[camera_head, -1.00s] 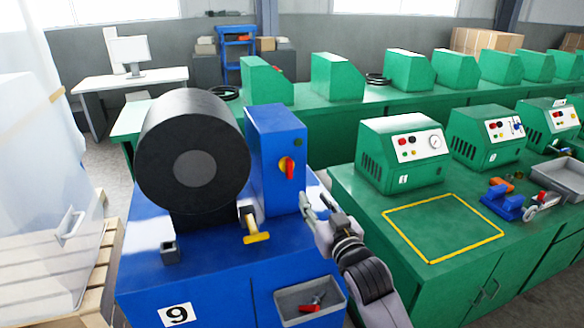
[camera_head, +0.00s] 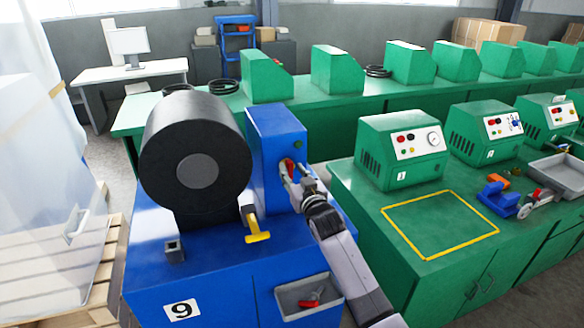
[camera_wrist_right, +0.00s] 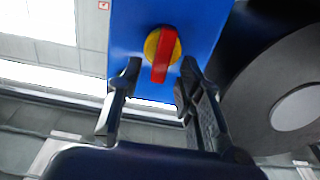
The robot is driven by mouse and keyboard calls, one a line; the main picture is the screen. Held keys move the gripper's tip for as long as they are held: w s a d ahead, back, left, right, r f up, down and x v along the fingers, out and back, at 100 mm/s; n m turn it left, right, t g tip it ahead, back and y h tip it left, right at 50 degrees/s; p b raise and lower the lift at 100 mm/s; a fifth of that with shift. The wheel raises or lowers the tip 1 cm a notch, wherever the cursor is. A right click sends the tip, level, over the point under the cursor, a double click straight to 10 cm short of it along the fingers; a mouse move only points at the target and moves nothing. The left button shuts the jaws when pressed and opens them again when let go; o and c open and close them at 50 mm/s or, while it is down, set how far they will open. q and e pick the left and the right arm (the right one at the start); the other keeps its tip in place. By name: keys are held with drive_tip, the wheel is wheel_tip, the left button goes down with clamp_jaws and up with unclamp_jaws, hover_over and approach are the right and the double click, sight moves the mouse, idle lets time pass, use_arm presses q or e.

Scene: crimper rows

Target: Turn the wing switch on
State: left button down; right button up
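The wing switch (camera_head: 287,168) is a red wing on a yellow round base, on the face of the blue control box (camera_head: 276,130). In the right wrist view the red wing (camera_wrist_right: 162,56) stands nearly upright in the picture, slightly tilted, on its yellow disc. My right gripper (camera_head: 291,181) is at the front of the switch and partly covers it. In the wrist view its two fingers (camera_wrist_right: 158,80) are apart, one on each side of the wing's lower end, with gaps visible on both sides. My left gripper is not in view.
A black drum (camera_head: 196,158) stands left of the control box on the blue machine (camera_head: 215,265) marked 9. A yellow handle (camera_head: 256,230) sticks out below the box. A green bench (camera_head: 365,215) stands to the right.

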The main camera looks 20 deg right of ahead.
drive_tip(key=shift+w, duration=0.6)
drive_tip(key=shift+c, duration=0.5)
clamp_jaws()
